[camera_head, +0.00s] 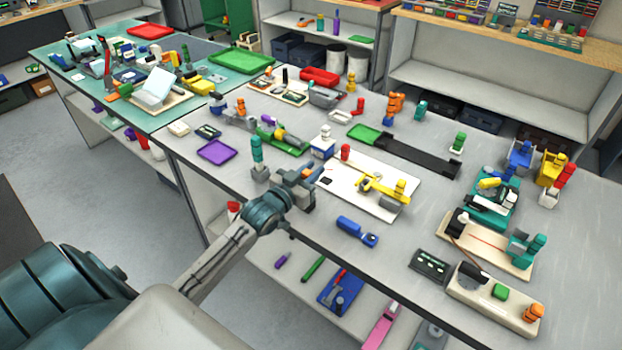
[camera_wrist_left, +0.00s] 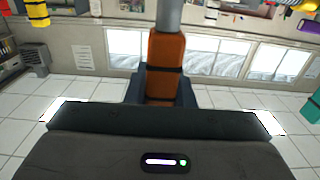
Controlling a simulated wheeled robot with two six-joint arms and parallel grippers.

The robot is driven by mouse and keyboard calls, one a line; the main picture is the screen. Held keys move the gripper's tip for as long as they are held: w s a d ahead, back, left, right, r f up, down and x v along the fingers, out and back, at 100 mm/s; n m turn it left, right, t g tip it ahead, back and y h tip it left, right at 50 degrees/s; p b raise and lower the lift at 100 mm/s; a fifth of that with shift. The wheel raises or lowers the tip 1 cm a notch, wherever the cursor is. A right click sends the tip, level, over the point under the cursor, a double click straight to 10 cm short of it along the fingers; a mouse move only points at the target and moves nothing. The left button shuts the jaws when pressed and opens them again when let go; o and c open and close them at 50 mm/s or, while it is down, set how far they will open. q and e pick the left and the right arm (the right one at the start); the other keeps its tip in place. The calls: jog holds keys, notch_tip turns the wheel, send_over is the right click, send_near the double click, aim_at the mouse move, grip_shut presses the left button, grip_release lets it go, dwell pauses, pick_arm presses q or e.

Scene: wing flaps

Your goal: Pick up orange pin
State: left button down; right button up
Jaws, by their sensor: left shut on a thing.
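My left gripper (camera_head: 298,189) is over the near edge of the grey table, left of the white board. In the left wrist view the orange pin (camera_wrist_left: 166,52) stands between the dark fingers of my left gripper (camera_wrist_left: 161,88), which is shut on it. The pin has a dark band across it, and a grey cylinder (camera_wrist_left: 169,15) shows at its upper end. My right gripper is not in view.
A white board (camera_head: 341,187) with a yellow part lies right of the gripper. A teal knobbed piece (camera_head: 257,152) stands close behind it, left. A blue part (camera_head: 356,229) lies to the right, near the front edge. Bare tabletop (camera_head: 420,228) lies farther right.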

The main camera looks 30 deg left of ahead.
pick_arm(q)
jog(key=s+a+r+b, duration=0.1)
jog(key=s+a, duration=0.3)
jog(key=s, duration=0.3)
jog(key=s+a+r+b, duration=0.1)
jog(key=s+a+b, duration=0.1)
jog(key=s+a, duration=0.2)
jog(key=shift+s, duration=1.45)
